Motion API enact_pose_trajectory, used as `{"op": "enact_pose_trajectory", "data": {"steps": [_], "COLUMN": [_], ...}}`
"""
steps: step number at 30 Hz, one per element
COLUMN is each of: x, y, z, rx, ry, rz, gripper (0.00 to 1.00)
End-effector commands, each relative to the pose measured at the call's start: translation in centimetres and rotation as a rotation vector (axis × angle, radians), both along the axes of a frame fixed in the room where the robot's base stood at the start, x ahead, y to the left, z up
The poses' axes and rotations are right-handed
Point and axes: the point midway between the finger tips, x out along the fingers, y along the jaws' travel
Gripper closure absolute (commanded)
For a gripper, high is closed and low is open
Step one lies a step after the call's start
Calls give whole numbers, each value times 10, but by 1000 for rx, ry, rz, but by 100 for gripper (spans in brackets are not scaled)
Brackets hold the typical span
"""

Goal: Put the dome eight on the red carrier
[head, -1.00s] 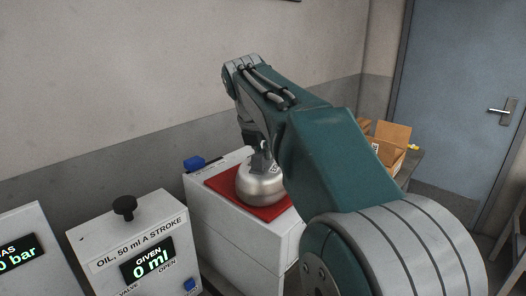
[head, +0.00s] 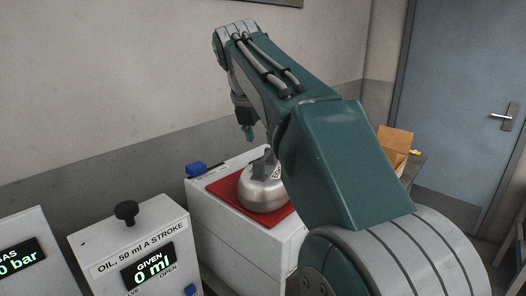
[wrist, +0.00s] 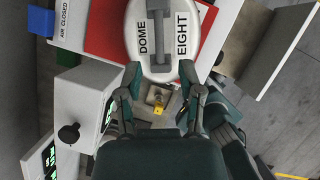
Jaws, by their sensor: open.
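The dome eight (head: 264,194) is a silvery rounded dome with a grey handle on top. It sits upright on the red carrier (head: 224,187), a flat red plate on a white cabinet. In the wrist view the dome's white top (wrist: 141,52) reads DOME EIGHT, and the red carrier (wrist: 104,32) shows beside it. My gripper (head: 247,131) is above the dome, apart from its handle, partly hidden by my arm. In the wrist view my gripper's two fingers (wrist: 160,72) are spread and empty. The dome's right side is hidden behind my arm in the head view.
A white oil unit (head: 128,245) with a black knob stands at the front left, reading 0 ml. A blue valve handle (head: 196,169) is at the cabinet's back left. A cardboard box (head: 395,139) stands on a table behind my arm, near a blue door (head: 465,100).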

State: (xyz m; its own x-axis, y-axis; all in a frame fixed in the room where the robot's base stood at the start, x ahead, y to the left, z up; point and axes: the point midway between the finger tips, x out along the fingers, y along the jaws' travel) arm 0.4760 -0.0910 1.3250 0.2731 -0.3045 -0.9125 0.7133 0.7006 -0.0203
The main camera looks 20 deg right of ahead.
Motion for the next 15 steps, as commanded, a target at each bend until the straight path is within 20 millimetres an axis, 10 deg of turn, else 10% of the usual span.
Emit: {"op": "enact_pose_trajectory", "data": {"steps": [15], "x": [-14], "y": [16], "z": [46], "rx": [1], "ry": [1], "rz": [0], "gripper": [52]}}
